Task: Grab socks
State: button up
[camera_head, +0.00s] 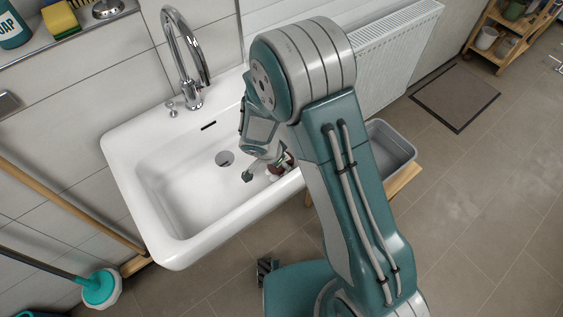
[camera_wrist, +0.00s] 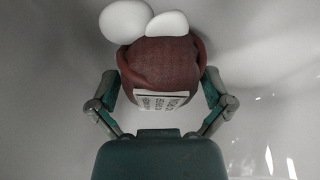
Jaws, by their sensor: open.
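The socks (camera_wrist: 160,62) appear in the wrist view as a dark red-brown rolled bundle with a pale patterned label and two white rounded parts at the top. They lie in the white sink. My gripper (camera_wrist: 160,85) is open, with one finger on each side of the bundle. I cannot tell whether the fingers touch it. In the head view my gripper (camera_head: 266,168) is down inside the basin at its right side. A small red and white part of the socks (camera_head: 286,163) shows beside it; the rest is hidden by my arm.
The white sink (camera_head: 180,238) has a chrome faucet (camera_head: 186,60) at its back and a drain (camera_head: 225,158). A grey tub (camera_head: 395,150) stands on a wooden stool to the right. A radiator (camera_head: 395,50) is behind. The basin's left side is clear.

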jog(key=shift+a+f, duration=0.2)
jog(key=shift+f, duration=0.05)
jog(key=shift+d, duration=0.2)
jog(key=c, duration=1)
jog(key=shift+c, duration=0.2)
